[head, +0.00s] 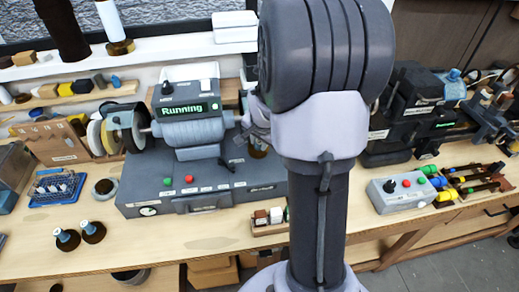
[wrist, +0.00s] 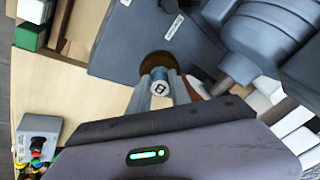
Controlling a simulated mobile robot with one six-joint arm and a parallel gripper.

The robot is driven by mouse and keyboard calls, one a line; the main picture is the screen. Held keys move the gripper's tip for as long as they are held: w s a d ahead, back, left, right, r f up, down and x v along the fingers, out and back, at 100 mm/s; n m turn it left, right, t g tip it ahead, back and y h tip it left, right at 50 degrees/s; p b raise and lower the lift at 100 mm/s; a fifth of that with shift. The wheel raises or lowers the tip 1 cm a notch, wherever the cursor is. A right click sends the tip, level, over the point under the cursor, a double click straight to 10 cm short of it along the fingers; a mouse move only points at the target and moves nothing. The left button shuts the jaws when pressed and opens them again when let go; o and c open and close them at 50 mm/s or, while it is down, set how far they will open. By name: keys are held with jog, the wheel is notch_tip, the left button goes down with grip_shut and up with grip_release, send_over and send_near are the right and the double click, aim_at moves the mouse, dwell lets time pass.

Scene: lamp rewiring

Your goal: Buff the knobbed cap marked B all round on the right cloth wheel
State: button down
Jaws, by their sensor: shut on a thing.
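My gripper (wrist: 160,92) is shut on the pale blue knob of a cap (wrist: 159,76). The knob's end carries a dark mark that looks like B. The cap's brown round body (wrist: 155,60) shows beyond the fingertips, over the grey machine base. In the head view, my gripper (head: 258,130) and the brown cap body (head: 258,152) show partly beside my arm. The grey buffing machine (head: 193,132) reads "Running". A pale cloth wheel (head: 95,138) is at its left end. My arm hides the right end, so I cannot tell whether the cap touches the right wheel.
Two more brown caps with blue knobs (head: 67,240) (head: 93,232) stand at the bench's front left. A small block rack (head: 269,220) stands before the machine. A control box (head: 402,190) is to the right. Bare bench (head: 190,225) lies at front left.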

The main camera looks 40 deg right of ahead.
jog(key=shift+w+d+r, duration=0.1)
jog(key=shift+w, duration=0.05)
jog(key=shift+d, duration=0.15)
jog(key=shift+a+b, duration=0.3)
jog(key=shift+b, duration=0.1)
jog(key=shift+d, duration=0.3)
jog(key=shift+s+a+f+b, duration=0.3)
jog(key=shift+s+b, duration=0.1)
jog(key=shift+b, duration=0.1)
jog(key=shift+s+a+f+b, duration=0.15)
jog(key=shift+s+f+b, duration=0.1)
jog(key=shift+s+b, duration=0.2)
jog(key=shift+s+a+r, duration=0.1)
